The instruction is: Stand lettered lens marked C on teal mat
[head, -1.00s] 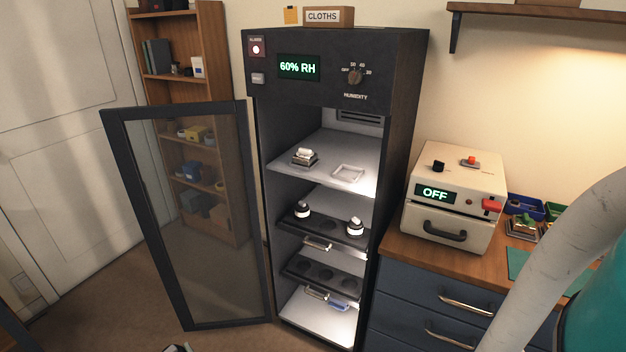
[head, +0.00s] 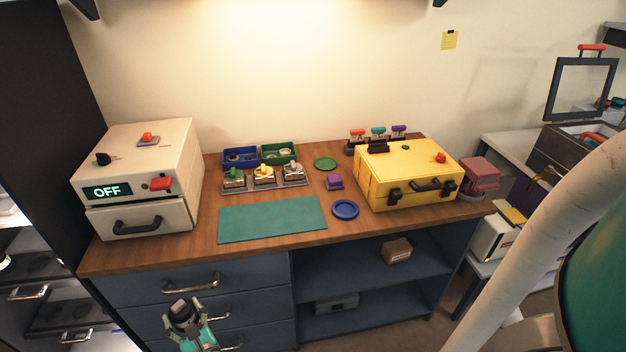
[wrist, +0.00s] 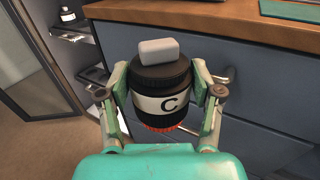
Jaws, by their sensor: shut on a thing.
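My gripper (head: 183,310) is in front of the blue drawers, below the worktop's front edge. In the wrist view my gripper (wrist: 165,92) is shut on the black lens (wrist: 160,82), one finger on each side. The lens has a white band with the letter C, a light grey block on its upper end and a red ring at its lower end. In the head view the lens (head: 182,308) is small and dark between the fingers. The teal mat (head: 272,219) lies flat and bare on the wooden worktop, above and to the right of my gripper.
A white box reading OFF (head: 140,180) stands left of the mat. The open cabinet (head: 40,120) is at far left.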

